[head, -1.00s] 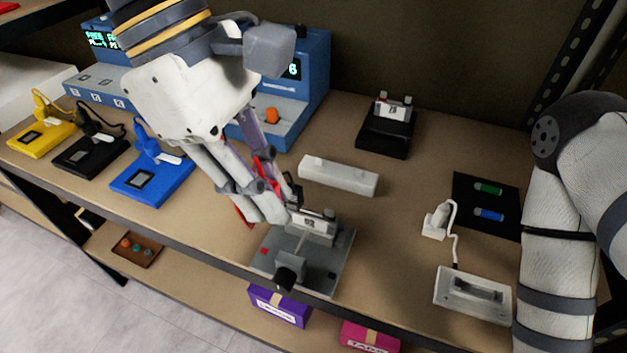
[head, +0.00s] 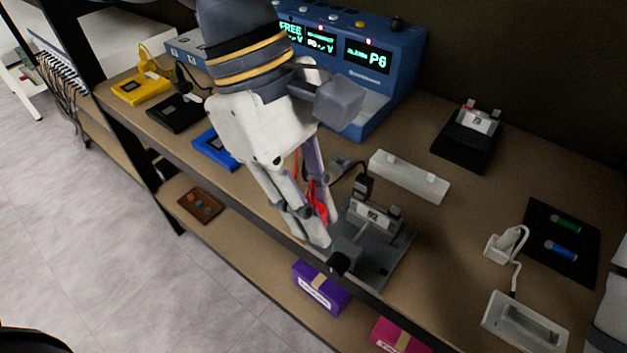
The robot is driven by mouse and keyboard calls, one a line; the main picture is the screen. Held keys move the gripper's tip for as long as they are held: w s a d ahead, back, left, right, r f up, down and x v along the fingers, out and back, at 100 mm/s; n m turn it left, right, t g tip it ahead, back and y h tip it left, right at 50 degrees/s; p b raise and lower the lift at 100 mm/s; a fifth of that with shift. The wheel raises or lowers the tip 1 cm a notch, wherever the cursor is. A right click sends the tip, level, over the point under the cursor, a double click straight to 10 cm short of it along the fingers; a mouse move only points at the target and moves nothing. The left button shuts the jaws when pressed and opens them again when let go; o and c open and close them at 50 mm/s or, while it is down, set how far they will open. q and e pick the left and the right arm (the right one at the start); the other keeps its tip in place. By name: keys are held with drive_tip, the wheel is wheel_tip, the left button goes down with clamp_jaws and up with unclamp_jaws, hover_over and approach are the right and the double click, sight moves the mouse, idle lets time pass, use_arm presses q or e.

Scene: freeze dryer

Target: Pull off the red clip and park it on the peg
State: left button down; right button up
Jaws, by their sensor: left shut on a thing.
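My left gripper (head: 316,228) is shut on the red clip (head: 320,203), which shows between its fingers and is partly hidden by them. The clip is just left of the labelled module (head: 373,217) in the grey fixture (head: 394,262); I cannot tell whether it touches the fixture. A black clip (head: 363,187) on a dark cable stands at the module's back left. A red lead (head: 297,166) shows behind my gripper. I cannot tell for certain which thing is the peg; a white bar (head: 408,178) with two raised studs lies behind the fixture. My right gripper is out of view.
A blue instrument (head: 385,52) with green displays stands at the back. Yellow (head: 140,87), black (head: 176,112) and blue (head: 212,149) units line the front left edge. A black stand (head: 465,142) and a white tray (head: 525,322) are to the right. Bare bench lies between.

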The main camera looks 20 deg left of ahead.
use_arm(q)
drive_tip(key=shift+f, duration=0.2)
drive_tip(key=w+d+b, duration=0.1)
drive_tip(key=w+d, duration=0.1)
drive_tip(key=w, duration=0.6)
drive_tip(key=shift+w, duration=0.35)
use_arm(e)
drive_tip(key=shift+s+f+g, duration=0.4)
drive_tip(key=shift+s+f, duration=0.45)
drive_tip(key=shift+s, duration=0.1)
